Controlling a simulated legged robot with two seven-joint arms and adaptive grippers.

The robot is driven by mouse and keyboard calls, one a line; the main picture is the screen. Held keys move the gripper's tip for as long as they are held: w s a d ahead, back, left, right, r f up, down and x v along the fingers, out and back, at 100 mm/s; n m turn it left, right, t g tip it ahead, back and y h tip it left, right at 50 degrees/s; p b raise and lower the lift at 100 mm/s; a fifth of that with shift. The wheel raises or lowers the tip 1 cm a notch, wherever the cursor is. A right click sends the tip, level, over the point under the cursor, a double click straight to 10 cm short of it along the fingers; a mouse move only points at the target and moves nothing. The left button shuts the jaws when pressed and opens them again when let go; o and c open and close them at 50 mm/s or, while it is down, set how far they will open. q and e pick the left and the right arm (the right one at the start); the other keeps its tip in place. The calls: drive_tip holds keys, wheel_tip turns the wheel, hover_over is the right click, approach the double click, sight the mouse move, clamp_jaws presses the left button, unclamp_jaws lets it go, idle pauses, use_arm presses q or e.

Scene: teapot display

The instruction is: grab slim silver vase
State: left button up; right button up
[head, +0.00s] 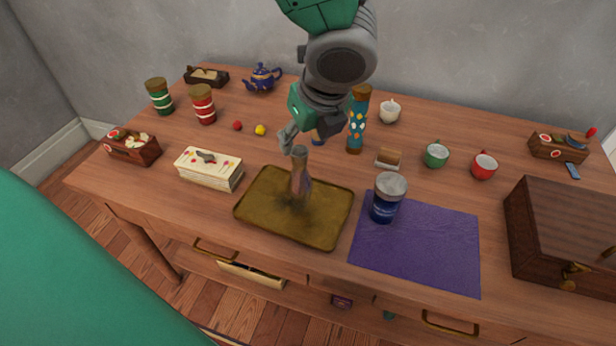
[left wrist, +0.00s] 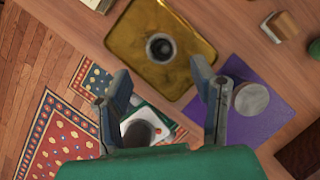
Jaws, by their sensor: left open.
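The slim silver vase (head: 300,178) stands upright on a gold tray (head: 262,222) near the middle of the table. In the left wrist view the vase (left wrist: 161,47) is seen from above as a dark round mouth on the tray (left wrist: 196,35). My left gripper (head: 303,137) is just above and behind the vase top in the head view. In the left wrist view my left gripper (left wrist: 160,78) is open and empty, and the vase lies beyond its fingertips, between their lines. Whether they touch is not visible. My right gripper is not in view.
A tall patterned bottle (head: 357,125) stands behind. A wooden chest (head: 565,230) is at the right.

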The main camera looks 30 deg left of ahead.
sight(300, 153)
use_arm(q)
drive_tip(key=b+x, duration=0.1)
drive_tip(key=x, duration=0.4)
drive_tip(key=shift+w+a+f, duration=0.1)
drive_tip(key=shift+a+f, duration=0.05)
drive_tip(key=shift+f, duration=0.15)
drive_tip(key=b+x, duration=0.1)
drive_tip(key=x, duration=0.1)
drive_tip(key=b+x, duration=0.1)
drive_tip(key=x, duration=0.1)
drive_tip(key=shift+f, duration=0.25)
drive_tip(key=shift+w+f, duration=0.15)
drive_tip(key=shift+f, duration=0.2)
drive_tip(key=shift+r, duration=0.1)
drive_tip(key=shift+c, duration=1.2)
clamp_jaws()
